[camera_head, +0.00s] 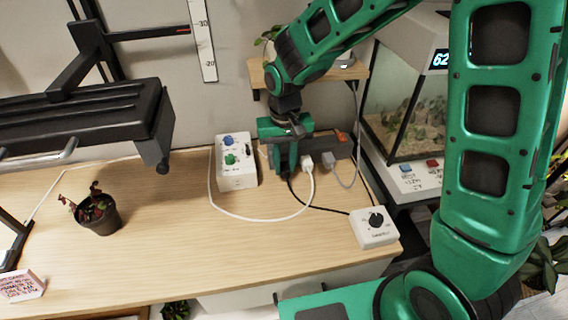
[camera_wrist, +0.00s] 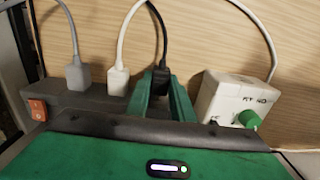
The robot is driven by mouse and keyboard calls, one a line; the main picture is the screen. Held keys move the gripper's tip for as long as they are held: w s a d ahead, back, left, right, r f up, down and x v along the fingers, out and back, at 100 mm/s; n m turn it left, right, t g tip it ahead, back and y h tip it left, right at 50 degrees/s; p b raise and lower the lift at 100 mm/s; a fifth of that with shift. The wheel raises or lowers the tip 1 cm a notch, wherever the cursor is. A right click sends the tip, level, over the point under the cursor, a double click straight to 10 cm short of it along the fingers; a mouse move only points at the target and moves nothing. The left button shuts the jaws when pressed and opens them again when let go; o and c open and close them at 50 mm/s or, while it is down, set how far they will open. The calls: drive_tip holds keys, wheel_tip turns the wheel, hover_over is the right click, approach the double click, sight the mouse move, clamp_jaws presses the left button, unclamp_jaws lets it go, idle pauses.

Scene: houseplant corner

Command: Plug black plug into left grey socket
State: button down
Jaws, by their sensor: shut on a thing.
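My gripper (camera_head: 284,168) points down at the left end of a dark grey power strip (camera_head: 338,148) at the back of the table. In the wrist view its green fingers (camera_wrist: 162,92) are shut on the black plug (camera_wrist: 161,77), whose black cord rises from it. A white plug (camera_wrist: 119,80) and a grey plug (camera_wrist: 77,74) sit in the strip beside it, toward the orange switch (camera_wrist: 37,109). The socket under the black plug is hidden by my gripper, so I cannot tell whether the plug is seated.
A white box (camera_head: 236,163) with blue and green knobs stands close to the left of my gripper. A white dial box (camera_head: 374,228) sits at the table's right edge, with a cord leading to it. A potted plant (camera_head: 98,213) is at left. The table's front middle is clear.

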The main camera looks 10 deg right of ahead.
drive_tip(key=shift+w, duration=0.5)
drive_tip(key=c, duration=1.5)
unclamp_jaws()
drive_tip(key=shift+o, duration=0.2)
